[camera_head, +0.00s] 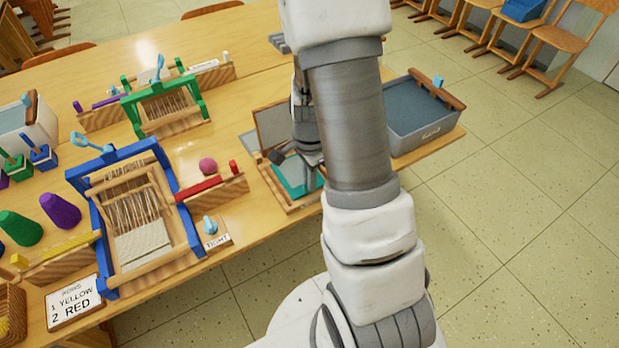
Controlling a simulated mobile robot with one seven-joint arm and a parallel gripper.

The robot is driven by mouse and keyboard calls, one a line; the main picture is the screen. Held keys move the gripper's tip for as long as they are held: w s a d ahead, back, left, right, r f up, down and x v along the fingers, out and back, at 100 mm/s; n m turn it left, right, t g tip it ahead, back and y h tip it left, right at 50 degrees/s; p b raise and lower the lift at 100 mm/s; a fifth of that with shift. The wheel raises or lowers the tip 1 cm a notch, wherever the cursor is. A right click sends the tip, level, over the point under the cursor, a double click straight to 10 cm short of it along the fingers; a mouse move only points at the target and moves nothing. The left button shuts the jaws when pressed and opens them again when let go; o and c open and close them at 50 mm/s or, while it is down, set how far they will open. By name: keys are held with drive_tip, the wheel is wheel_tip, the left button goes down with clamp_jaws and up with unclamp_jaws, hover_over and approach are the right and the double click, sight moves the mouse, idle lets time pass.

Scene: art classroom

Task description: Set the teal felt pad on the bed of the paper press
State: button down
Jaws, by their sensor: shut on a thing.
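The teal felt pad (290,176) shows as a flat teal piece within the wooden frame of the paper press (303,204). The press stands near the front edge of the table, with its grey-faced lid (274,126) raised behind. My gripper (309,162) is low over the pad's right side, shut on the pad. My arm hides the right part of the press and much of the gripper, so the grip is only partly seen. I cannot tell whether the pad rests fully on the bed.
A grey tub (416,124) stands right of my arm at the table's end. Left of the press are a red bar on a wooden block (212,190), a pink ball (208,166), a blue loom (133,215) and a green loom (165,106).

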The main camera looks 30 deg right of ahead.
drive_tip(key=c, duration=0.9)
unclamp_jaws()
wheel_tip(320, 180, up, 17)
drive_tip(key=p, duration=0.4)
drive_tip(key=shift+r, duration=0.2)
drive_tip(key=shift+r, duration=0.1)
drive_tip(key=s+a+r+n+t+p, duration=0.1)
drive_tip(key=s+a+r+n+t, duration=0.1)
drive_tip(key=s+a+r+n, duration=0.3)
drive_tip(key=s+a+r+n+t+p, duration=0.2)
drive_tip(key=s+a+r+n, duration=0.3)
drive_tip(key=r+n, duration=0.7)
drive_tip(key=shift+s+a+r+n+t, duration=0.35)
drive_tip(key=shift+s+t, duration=0.45)
drive_tip(key=shift+s, duration=0.4)
